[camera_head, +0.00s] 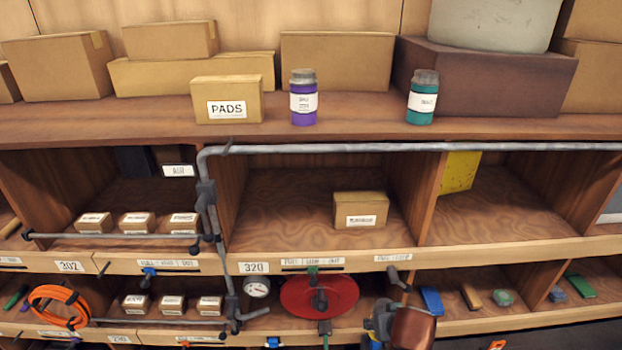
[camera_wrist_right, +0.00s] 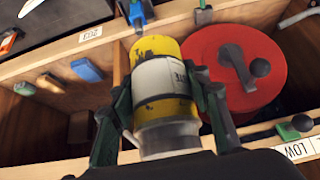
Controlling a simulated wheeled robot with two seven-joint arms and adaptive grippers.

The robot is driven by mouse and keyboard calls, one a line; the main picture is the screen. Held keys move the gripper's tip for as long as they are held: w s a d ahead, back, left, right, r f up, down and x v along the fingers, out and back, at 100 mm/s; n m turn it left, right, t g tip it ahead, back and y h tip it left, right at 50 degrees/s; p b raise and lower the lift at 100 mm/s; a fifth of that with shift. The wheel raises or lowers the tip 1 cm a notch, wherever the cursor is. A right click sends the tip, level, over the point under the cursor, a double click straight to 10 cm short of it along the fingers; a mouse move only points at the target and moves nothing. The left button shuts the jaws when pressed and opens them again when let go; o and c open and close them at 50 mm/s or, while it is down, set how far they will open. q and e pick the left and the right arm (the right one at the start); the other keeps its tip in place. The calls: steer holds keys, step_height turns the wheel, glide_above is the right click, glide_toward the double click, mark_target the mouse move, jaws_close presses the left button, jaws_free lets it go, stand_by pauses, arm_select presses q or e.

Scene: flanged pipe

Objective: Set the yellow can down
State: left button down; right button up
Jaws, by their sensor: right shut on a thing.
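The yellow can (camera_wrist_right: 165,48) is in the right wrist view, with a white label around its middle and a grey cap at the end towards the camera. My right gripper (camera_wrist_right: 165,95) is shut on it, one dark finger on each side. I cannot tell whether the can touches the surface behind it. My left gripper does not show.
A red disc with a grey handle (camera_head: 320,295) is in the lower shelf; it shows close beside the can in the wrist view (camera_wrist_right: 215,60). A purple jar (camera_head: 303,100) and a teal jar (camera_head: 422,102) stand on the top shelf. A grey pipe (camera_head: 400,148) runs across the shelf front.

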steer(key=shift+w+d+r, duration=0.15)
steer(key=shift+d, duration=0.9)
steer(key=shift+f+b, duration=0.5)
steer(key=shift+b, duration=0.05)
step_height(320, 180, down, 24)
steer(key=b, duration=2.3)
steer(key=shift+w, duration=0.15)
steer(key=shift+a+f, duration=0.1)
